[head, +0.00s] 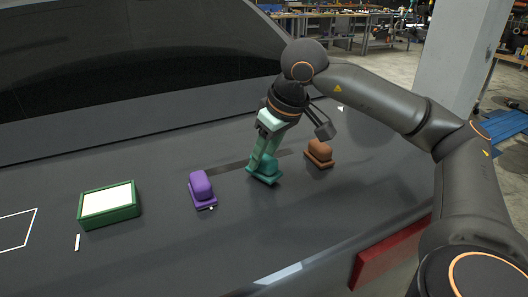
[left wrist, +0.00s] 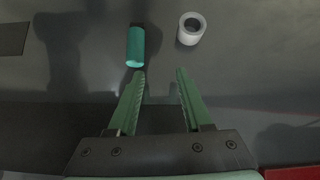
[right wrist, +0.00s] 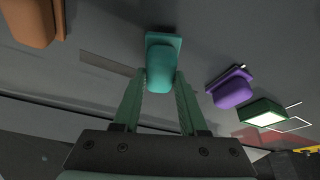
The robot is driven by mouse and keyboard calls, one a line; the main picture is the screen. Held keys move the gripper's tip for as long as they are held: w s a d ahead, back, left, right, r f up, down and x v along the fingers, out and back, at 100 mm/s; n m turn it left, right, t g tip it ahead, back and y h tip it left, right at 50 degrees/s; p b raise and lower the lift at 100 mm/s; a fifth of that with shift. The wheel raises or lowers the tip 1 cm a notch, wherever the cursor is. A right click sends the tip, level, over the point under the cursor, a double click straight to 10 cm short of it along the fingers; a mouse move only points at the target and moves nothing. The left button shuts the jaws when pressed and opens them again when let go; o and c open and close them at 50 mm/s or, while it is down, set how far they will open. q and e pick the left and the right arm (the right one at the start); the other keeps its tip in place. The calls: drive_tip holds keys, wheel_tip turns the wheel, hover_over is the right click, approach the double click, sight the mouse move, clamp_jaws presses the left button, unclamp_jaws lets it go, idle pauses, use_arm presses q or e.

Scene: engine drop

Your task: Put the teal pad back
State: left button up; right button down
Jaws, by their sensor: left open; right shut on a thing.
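The teal pad (head: 265,170), a rounded block on a flat base, is between the purple pad (head: 201,187) and the orange-brown pad (head: 319,152). My right gripper (head: 263,158) comes down from above and is shut on the teal pad. In the right wrist view the teal pad (right wrist: 163,66) sits between the fingertips (right wrist: 160,85). I cannot tell whether its base touches the dark surface. My left gripper (left wrist: 158,75) is open and empty in the left wrist view. It is out of the head view.
A green box with a bright white top (head: 108,203) stands at the left, near a white outline (head: 35,225) on the surface. A red block (head: 390,254) is at the front right edge. A teal cylinder (left wrist: 135,47) and a white ring (left wrist: 190,28) lie beyond my left fingers.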

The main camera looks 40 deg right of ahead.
use_arm(q)
drive_tip(key=shift+f, duration=0.1)
use_arm(e)
drive_tip(key=shift+f, duration=0.1)
idle(0.3)
use_arm(q)
drive_tip(key=shift+s+f+b, duration=0.25)
drive_tip(key=shift+f+b, duration=0.25)
drive_tip(key=shift+f, duration=0.1)
use_arm(e)
drive_tip(key=shift+f, duration=0.4)
drive_tip(key=shift+c, duration=1.8)
unclamp_jaws()
use_arm(q)
drive_tip(key=shift+r, duration=0.15)
drive_tip(key=shift+s+a+r+p, duration=0.15)
drive_tip(key=shift+a+r+p, duration=0.15)
drive_tip(key=shift+r+p, duration=0.5)
use_arm(e)
drive_tip(key=v, duration=1.2)
drive_tip(key=shift+r, duration=0.3)
use_arm(q)
drive_tip(key=shift+f, duration=0.2)
